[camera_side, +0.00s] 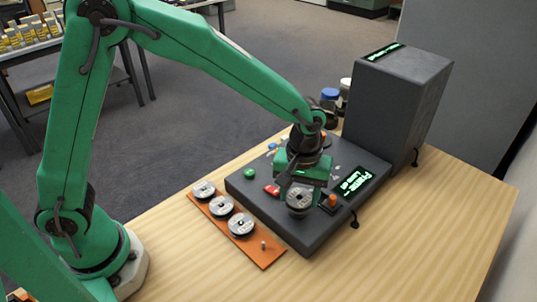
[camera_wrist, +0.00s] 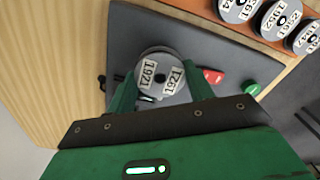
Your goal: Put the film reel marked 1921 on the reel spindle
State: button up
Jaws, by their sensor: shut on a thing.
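The film reel marked 1921 (camera_wrist: 162,60) is a grey disc with white labels, held between the two green fingers of my gripper (camera_wrist: 159,84). In the side view the reel (camera_side: 299,203) hangs under my gripper (camera_side: 300,190), over the front right part of the dark grey machine (camera_side: 318,228). My gripper is shut on the reel. I cannot tell whether the reel touches the machine's top. No bare spindle shows on the machine; the spot beneath the reel is hidden by it.
An orange rack (camera_side: 259,256) left of the machine holds three other reels, with a bare peg (camera_side: 263,244) at its near end. Green (camera_side: 249,173), red (camera_side: 271,190) and orange (camera_side: 332,200) knobs stand near my gripper. A tall grey box (camera_side: 402,90) rises behind.

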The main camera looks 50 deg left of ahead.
jog(key=shift+f, duration=0.25)
jog(key=shift+f, duration=0.5)
jog(key=shift+f, duration=0.4)
dwell(0.6)
jog(key=o, duration=1.1)
jog(key=shift+c, duration=0.2)
jog(key=shift+r, duration=0.1)
jog(key=shift+r, duration=3.4)
